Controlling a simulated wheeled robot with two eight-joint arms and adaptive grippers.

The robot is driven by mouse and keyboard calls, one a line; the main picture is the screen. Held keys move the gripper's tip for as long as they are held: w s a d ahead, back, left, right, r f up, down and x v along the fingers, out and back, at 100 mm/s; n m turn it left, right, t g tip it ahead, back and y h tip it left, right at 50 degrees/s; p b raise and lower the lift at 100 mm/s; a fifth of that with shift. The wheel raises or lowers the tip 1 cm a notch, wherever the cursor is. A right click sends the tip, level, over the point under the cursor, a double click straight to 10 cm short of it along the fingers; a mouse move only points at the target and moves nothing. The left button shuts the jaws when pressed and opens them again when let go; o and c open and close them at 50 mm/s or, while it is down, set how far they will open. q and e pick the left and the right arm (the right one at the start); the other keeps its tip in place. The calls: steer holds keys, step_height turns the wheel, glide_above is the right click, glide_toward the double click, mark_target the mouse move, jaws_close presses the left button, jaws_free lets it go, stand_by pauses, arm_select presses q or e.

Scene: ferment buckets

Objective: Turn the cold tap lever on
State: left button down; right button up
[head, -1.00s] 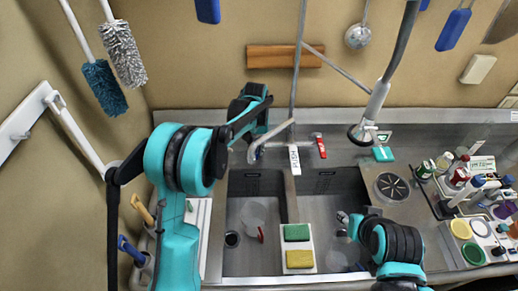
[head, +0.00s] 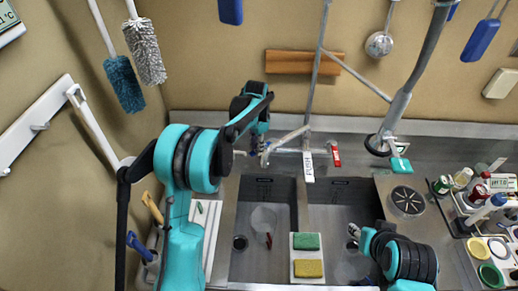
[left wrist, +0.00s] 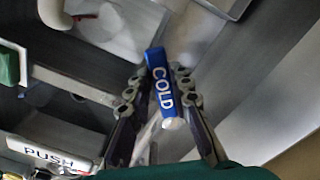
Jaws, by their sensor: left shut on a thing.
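The cold tap lever (left wrist: 161,82) is blue with white COLD lettering and sits between the two fingers of my left gripper (left wrist: 158,88), which is shut on it. In the head view my left gripper (head: 257,145) is at the left end of the tap, and the arm partly hides the lever there. The red lever (head: 336,155) is at the right end of the tap. My right gripper (head: 353,238) is low over the right basin, far from the tap; its jaws are too small to read.
A white PUSH tag (head: 308,166) hangs at the tap's middle. Green and yellow sponges (head: 307,242) lie between the two basins. A hanging spray hose (head: 400,100) is right of the tap. A rack of bottles (head: 465,215) stands at far right.

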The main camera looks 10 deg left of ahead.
arm_select(q)
steer(key=shift+w+a, duration=0.1)
steer(key=shift+a, duration=0.05)
stand_by(0.4)
steer(key=c, duration=1.4)
jaws_free()
steer(key=shift+o, duration=0.2)
steer(key=shift+r, duration=0.1)
step_height(320, 180, up, 12)
